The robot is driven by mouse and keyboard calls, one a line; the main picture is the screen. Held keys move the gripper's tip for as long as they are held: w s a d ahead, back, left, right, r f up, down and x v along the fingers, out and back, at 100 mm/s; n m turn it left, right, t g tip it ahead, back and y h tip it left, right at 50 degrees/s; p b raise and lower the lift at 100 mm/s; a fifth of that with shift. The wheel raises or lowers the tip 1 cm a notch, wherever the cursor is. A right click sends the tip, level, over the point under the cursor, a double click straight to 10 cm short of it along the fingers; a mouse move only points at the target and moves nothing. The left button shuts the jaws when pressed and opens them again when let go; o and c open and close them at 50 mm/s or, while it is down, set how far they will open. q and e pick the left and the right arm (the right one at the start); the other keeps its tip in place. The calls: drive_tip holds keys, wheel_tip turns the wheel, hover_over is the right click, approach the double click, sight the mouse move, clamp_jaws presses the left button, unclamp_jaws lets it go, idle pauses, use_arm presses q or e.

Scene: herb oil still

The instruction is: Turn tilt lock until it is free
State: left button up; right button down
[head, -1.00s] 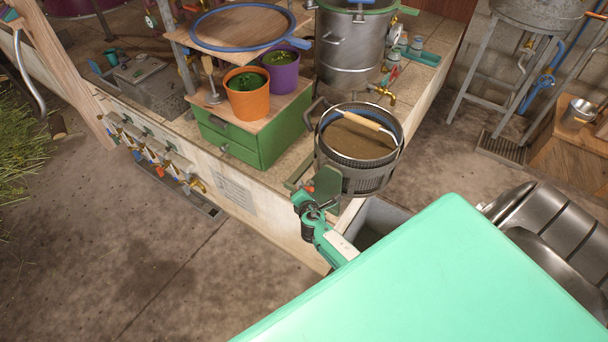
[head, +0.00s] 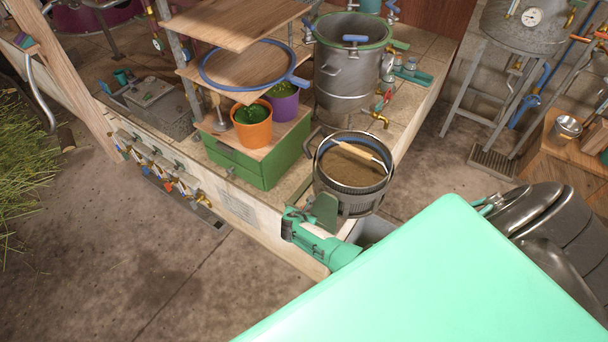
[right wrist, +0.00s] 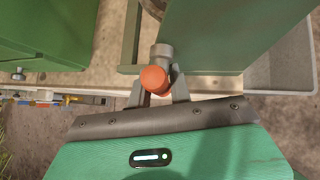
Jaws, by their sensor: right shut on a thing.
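The tilt lock shows in the right wrist view as an orange round knob (right wrist: 154,79) on a grey metal stem, beside a green plate (right wrist: 215,40). My right gripper (right wrist: 160,92) is shut on it, with a grey finger on each side. In the head view my right gripper (head: 291,224) is at the green bracket (head: 325,210), below the round metal basket (head: 347,201). Its fingertips and the knob are hidden there. The basket looks upright and holds brown material and a wooden-handled tool. My left gripper is not in view.
A green drawer box (head: 262,162) with an orange pot (head: 252,128) and a purple pot (head: 284,105) stands on the tiled bench left of the basket. A steel pot (head: 347,80) is behind. The concrete floor (head: 150,270) at front left is clear.

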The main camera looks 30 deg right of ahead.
drive_tip(key=shift+n+g+h+p, duration=0.3)
drive_tip(key=shift+n+g+h, duration=0.1)
drive_tip(key=shift+g, duration=0.4)
drive_tip(key=c, duration=1.3)
unclamp_jaws()
